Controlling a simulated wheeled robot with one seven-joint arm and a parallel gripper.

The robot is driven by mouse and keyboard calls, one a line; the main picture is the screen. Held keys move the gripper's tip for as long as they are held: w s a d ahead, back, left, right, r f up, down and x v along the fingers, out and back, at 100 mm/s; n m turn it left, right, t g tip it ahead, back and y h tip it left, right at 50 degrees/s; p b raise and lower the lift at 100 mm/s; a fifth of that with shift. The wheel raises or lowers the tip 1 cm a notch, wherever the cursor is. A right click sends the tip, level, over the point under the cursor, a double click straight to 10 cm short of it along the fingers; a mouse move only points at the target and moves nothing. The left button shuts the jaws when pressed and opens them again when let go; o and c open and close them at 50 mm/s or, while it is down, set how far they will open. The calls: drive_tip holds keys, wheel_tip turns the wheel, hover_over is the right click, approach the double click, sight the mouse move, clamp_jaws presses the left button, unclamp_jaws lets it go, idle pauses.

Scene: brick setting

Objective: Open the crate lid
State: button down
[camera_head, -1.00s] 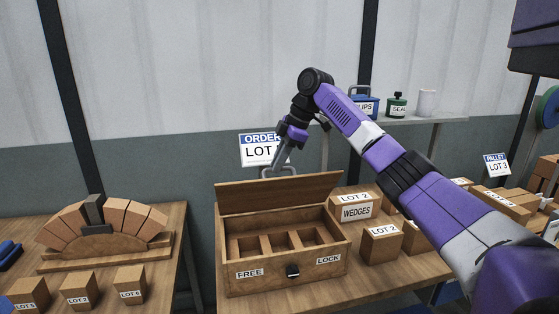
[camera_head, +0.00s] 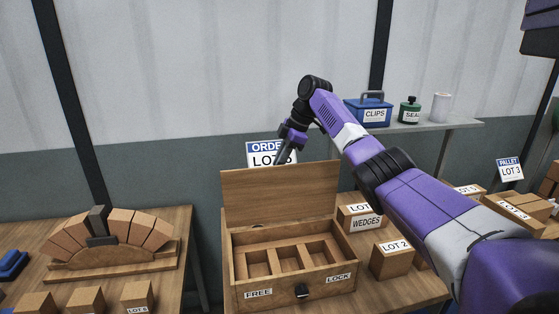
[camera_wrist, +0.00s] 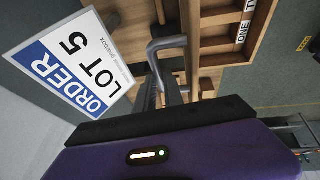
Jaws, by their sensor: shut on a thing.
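The wooden crate (camera_head: 240,272) stands on the table with its lid (camera_head: 280,197) raised to about upright at the back. Its front bears a FREE label on the left, a LOCK label on the right and a black latch (camera_head: 303,291) between them. The open crate shows three empty compartments. My gripper (camera_head: 281,156) is behind the lid's top edge, its fingertips hidden in the head view. In the wrist view, my gripper (camera_wrist: 166,88) is shut on the grey lid handle (camera_wrist: 166,43).
An order sign (camera_head: 270,148) reading LOT 5 stands close behind the lid, beside my gripper in the wrist view (camera_wrist: 75,65). Wedge boxes (camera_head: 360,216) stand right of the crate. A shelf (camera_head: 440,127) holds a blue clips box (camera_head: 368,112). A brick arch (camera_head: 115,235) stands left.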

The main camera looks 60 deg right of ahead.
drive_tip(key=shift+d, duration=0.1)
drive_tip(key=c, duration=1.5)
unclamp_jaws()
drive_tip(key=shift+o, duration=0.2)
drive_tip(key=b+v, duration=0.2)
drive_tip(key=v, duration=0.6)
drive_tip(key=shift+f, duration=0.1)
